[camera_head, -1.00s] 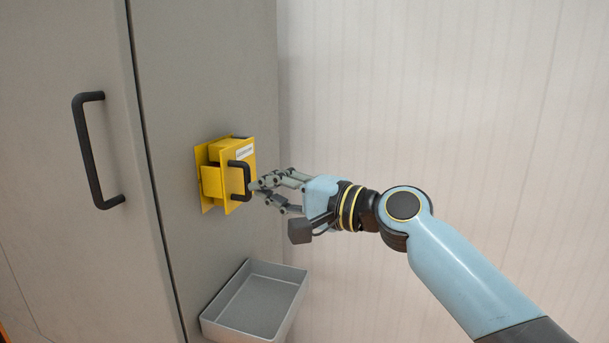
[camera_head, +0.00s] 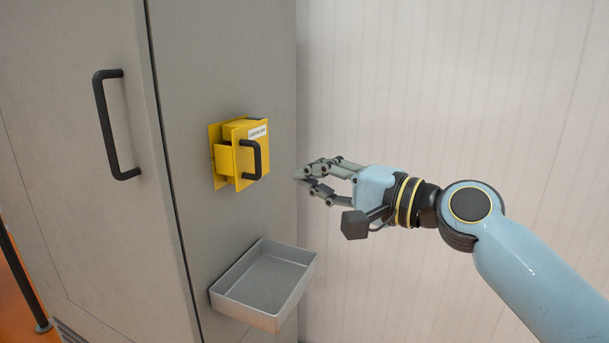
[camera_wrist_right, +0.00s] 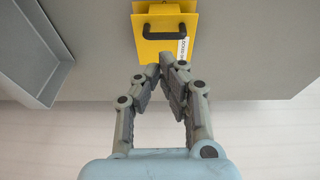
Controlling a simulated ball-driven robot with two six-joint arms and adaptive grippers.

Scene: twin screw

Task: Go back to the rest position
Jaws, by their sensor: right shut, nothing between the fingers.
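My right gripper (camera_head: 302,184) hangs in free air in front of the cabinet's right side in the head view. Its fingertips are together with nothing between them, and they also show in the right wrist view (camera_wrist_right: 160,68). A yellow box (camera_head: 236,153) with a black handle (camera_head: 252,160) and a white label is fixed on the grey cabinet panel, left of the fingertips. A clear gap shows between the fingertips and the handle. The box shows at the top of the right wrist view (camera_wrist_right: 166,50). My left gripper is not in view.
A grey open tray (camera_head: 229,305) is mounted on the cabinet (camera_head: 215,60) below the box and looks empty. A cabinet door with a black handle (camera_head: 116,125) is at the left. A pale ribbed wall (camera_head: 430,80) stands behind my right arm.

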